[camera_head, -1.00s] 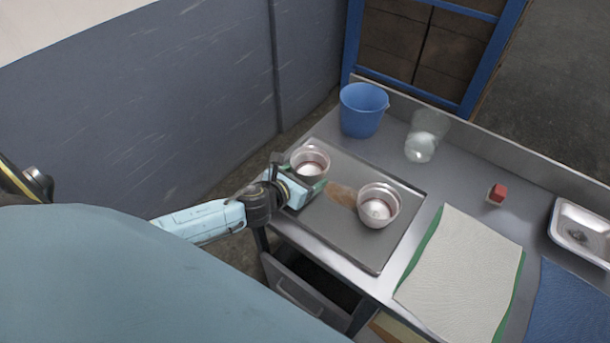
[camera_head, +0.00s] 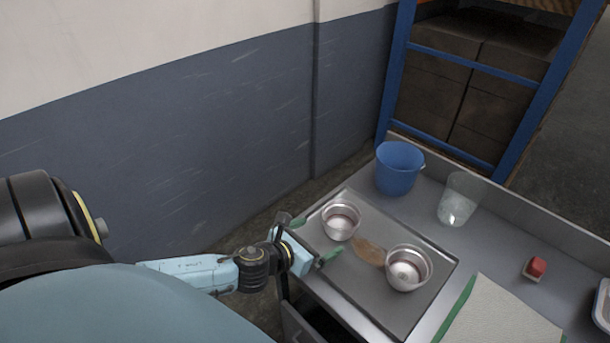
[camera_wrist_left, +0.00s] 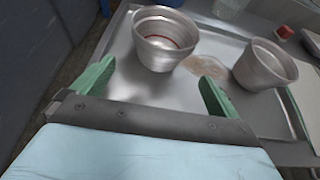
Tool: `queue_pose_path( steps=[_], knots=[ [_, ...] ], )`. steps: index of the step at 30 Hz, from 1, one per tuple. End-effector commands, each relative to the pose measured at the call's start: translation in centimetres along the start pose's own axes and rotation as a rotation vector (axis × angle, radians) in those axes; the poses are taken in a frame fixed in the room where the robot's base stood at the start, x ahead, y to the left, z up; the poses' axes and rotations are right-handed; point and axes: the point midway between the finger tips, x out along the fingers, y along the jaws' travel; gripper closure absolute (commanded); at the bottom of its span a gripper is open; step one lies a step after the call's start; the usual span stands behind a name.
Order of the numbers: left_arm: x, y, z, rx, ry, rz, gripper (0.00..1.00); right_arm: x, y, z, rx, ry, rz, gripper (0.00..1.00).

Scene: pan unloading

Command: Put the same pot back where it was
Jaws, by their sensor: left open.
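Two silvery metal pots stand upright on a metal tray (camera_head: 416,318). The left pot (camera_head: 341,221) is near the tray's far left corner, and the right pot (camera_head: 408,268) is toward its right side. My left gripper (camera_head: 313,240) is open and empty beside the left pot, on its near left side. In the left wrist view the left pot (camera_wrist_left: 163,40) stands beyond and between the green fingertips, apart from them. The right pot (camera_wrist_left: 264,66) is to the right, outside the fingers. My right gripper is not in view.
A brown stain (camera_head: 368,251) lies on the tray between the pots. A blue bucket (camera_head: 399,168) and a clear container (camera_head: 458,199) stand behind. A red-topped block (camera_head: 536,268) and a pale cloth (camera_head: 497,315) are to the right. A wall (camera_head: 200,130) rises at the left.

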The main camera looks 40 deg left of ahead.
Motion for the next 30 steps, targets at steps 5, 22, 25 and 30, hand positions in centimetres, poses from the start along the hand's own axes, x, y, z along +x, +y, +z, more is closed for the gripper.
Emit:
queue_pose_path(
  steps=[5,22,25,30],
  knots=[
    [-2.7,0.0,0.0,0.0,0.001,0.0,0.01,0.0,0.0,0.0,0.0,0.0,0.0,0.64],
    [-4.0,0.0,0.1,0.0,-0.001,0.0,0.01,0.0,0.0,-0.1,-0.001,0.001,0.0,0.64],
    [-4.0,0.0,0.1,-0.001,-0.001,0.0,0.01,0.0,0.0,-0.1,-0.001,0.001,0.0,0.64],
    [-4.0,0.0,0.1,-0.001,-0.001,0.0,0.01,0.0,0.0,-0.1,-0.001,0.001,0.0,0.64]
  ],
)
